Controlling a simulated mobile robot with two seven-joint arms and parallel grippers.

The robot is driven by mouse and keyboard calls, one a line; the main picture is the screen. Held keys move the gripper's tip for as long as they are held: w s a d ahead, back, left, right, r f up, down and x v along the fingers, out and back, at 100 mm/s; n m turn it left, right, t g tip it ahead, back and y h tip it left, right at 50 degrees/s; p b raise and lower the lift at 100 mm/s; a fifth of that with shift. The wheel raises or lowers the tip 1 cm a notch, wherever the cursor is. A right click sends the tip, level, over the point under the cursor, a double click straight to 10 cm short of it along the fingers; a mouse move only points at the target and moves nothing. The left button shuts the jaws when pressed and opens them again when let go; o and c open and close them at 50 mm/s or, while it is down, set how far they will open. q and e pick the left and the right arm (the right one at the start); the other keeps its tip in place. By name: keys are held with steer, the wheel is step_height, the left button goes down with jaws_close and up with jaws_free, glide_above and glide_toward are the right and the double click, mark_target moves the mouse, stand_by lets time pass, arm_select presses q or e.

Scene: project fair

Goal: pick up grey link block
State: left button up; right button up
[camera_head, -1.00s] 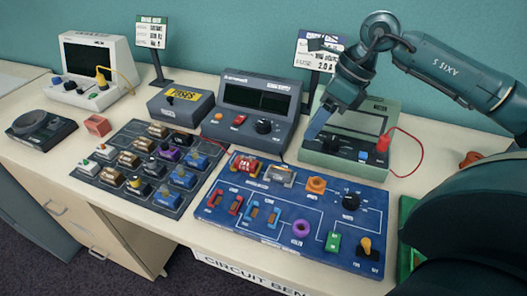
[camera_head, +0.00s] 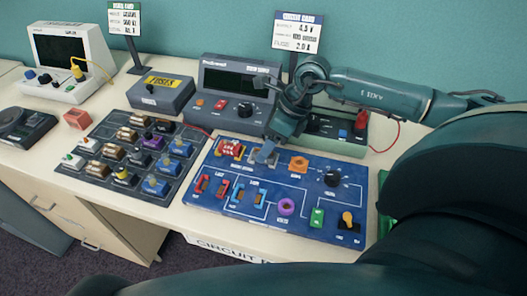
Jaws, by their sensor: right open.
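A grey block (camera_head: 256,158) sits in the top row of the blue circuit board (camera_head: 328,230), between a red block (camera_head: 229,148) and an orange ring-shaped piece (camera_head: 298,164). Another dark grey block (camera_head: 139,158) sits in the dark parts tray (camera_head: 97,139) to the left. My left gripper is not in view.
Behind the board stand a power supply (camera_head: 231,80), a fuse box (camera_head: 160,95) and a green meter (camera_head: 332,146) with a red lead. A sign (camera_head: 297,33) rises behind them. My dark arm links cover the lower right.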

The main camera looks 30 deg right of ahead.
steer(key=shift+a+f, duration=0.15)
steer(key=shift+f, duration=0.25)
steer(key=shift+c, duration=0.2)
steer(key=c, duration=1)
